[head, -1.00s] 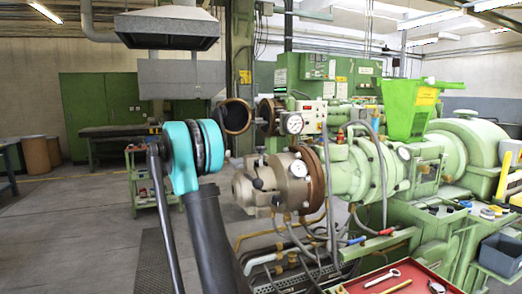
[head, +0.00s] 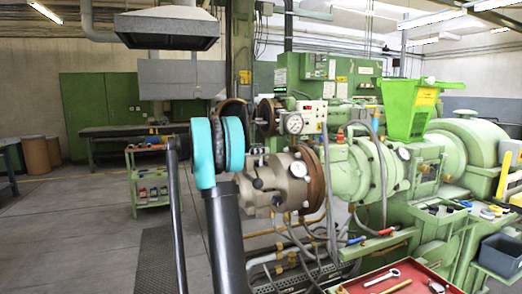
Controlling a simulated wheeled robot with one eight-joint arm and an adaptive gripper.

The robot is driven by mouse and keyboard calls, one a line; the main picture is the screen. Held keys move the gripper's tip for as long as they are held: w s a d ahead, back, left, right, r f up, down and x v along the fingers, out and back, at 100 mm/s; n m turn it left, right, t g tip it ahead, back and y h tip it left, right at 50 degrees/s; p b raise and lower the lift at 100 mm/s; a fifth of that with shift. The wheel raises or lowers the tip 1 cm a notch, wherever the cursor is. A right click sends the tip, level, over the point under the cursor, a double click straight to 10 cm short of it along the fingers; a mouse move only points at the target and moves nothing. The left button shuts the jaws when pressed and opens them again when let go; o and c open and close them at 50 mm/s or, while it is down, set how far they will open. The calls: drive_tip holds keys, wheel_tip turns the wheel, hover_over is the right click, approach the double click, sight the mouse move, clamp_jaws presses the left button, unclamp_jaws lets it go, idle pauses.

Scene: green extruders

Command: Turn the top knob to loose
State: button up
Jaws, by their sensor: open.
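The green extruder (head: 375,170) stands right of centre, with a grey-brown cylindrical head (head: 285,170) at its left end. A small dark knob (head: 257,184) shows on the front of that head, with other small dark handles around it. I cannot tell which one is the top knob, or whether it is tight or loose. My arm, with its teal joint, rises in front of the head's left side and hides part of it. My gripper is not in view.
A red tray (head: 405,282) with tools is at the bottom right, near a dark grey bin (head: 501,254). Hoses and pipes (head: 300,240) hang under the extruder head. A green trolley (head: 150,178) stands at left. The floor (head: 80,220) at left is mostly clear.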

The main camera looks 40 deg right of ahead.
drive_tip(key=shift+d, duration=0.4)
drive_tip(key=shift+c, duration=0.3)
drive_tip(key=c, duration=1.1)
drive_tip(key=shift+s, duration=0.1)
drive_tip(key=shift+c, duration=0.2)
